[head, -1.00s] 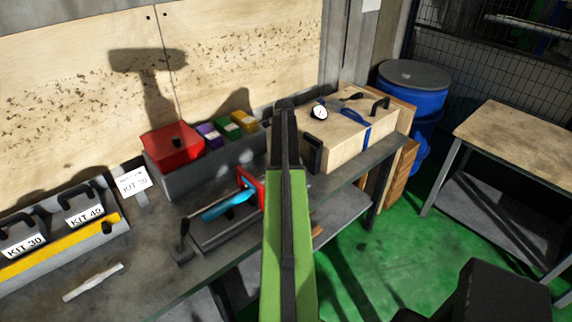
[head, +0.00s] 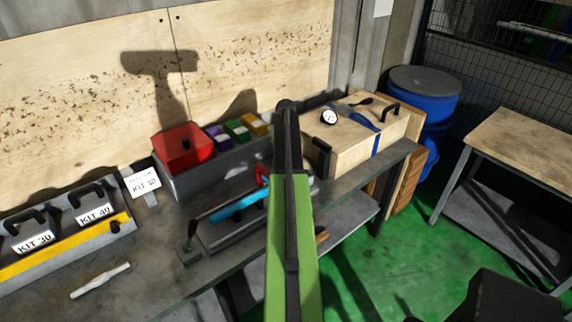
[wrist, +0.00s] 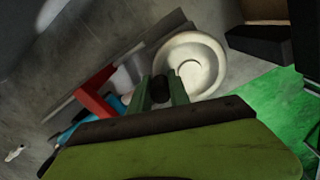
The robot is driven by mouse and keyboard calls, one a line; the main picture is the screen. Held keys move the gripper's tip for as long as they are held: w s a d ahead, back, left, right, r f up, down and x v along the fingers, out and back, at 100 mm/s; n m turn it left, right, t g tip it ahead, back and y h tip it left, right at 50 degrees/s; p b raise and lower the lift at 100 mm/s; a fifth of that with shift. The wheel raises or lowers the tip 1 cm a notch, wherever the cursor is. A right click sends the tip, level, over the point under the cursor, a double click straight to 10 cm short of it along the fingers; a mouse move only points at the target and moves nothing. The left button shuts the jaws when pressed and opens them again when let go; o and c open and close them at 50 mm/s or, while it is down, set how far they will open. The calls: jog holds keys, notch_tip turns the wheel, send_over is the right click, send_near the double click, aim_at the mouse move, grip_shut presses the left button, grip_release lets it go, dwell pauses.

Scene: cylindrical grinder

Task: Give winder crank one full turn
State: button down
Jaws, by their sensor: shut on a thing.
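The winder (head: 225,228) is a grey base with a blue roll (head: 236,207) and a red bracket (head: 261,176), on the bench in the head view. My green arm hides its right end there, and hides my gripper. In the wrist view my gripper (wrist: 160,92) is shut on a small dark knob (wrist: 160,88), seemingly the handle of the winder crank. A pale round disc (wrist: 188,64) lies just behind it. The red bracket (wrist: 96,92) and blue roll (wrist: 108,107) show to the left. How the knob joins the disc is hidden.
A grey bin with a red tray (head: 183,147) and coloured boxes stands behind the winder. A wooden case (head: 352,135) is to its right. KIT cases (head: 60,232) and a white tool (head: 100,280) are at left.

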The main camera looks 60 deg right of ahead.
jog(key=shift+w+d+m, duration=0.25)
jog(key=shift+w+m, duration=0.1)
jog(key=shift+m, duration=0.55)
jog(key=c, duration=1.2)
grip_release()
jog(key=shift+c, duration=0.2)
